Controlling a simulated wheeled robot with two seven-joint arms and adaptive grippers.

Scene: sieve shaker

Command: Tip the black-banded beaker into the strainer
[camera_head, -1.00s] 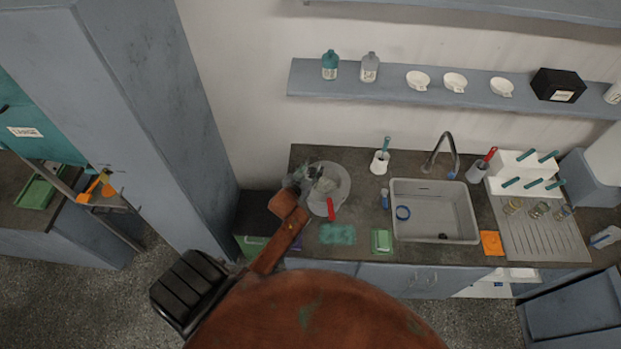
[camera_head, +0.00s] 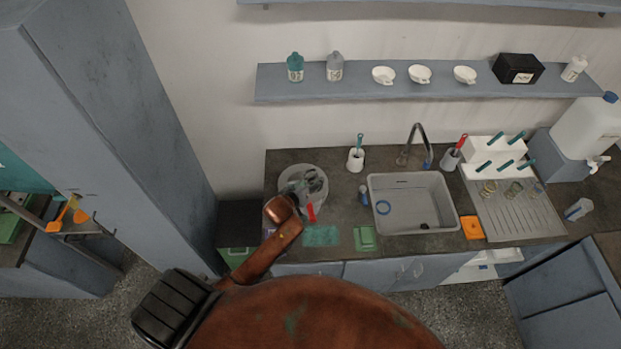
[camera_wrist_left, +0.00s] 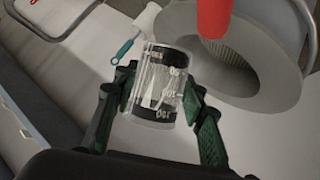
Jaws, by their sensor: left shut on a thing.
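The clear beaker with black bands and white markings (camera_wrist_left: 160,88) is between the dark green fingers of my left gripper (camera_wrist_left: 158,92), which is shut on it. In the head view my left gripper (camera_head: 310,183) is over the round grey bowl-like strainer (camera_head: 287,178) and hides part of it. The strainer's red handle (camera_head: 311,212) points toward the counter's front. In the wrist view the strainer's pale rim (camera_wrist_left: 270,92) and the red handle (camera_wrist_left: 213,18) are beyond the beaker, to the right. I cannot tell the beaker's tilt or contents. My right gripper is not in view.
A white holder with a teal-handled brush (camera_head: 356,158) stands behind and right of the strainer. A teal cloth (camera_head: 321,236) and green sponge (camera_head: 365,238) lie in front. The sink (camera_head: 412,203) is to the right. A tall cabinet (camera_head: 130,130) rises at the left.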

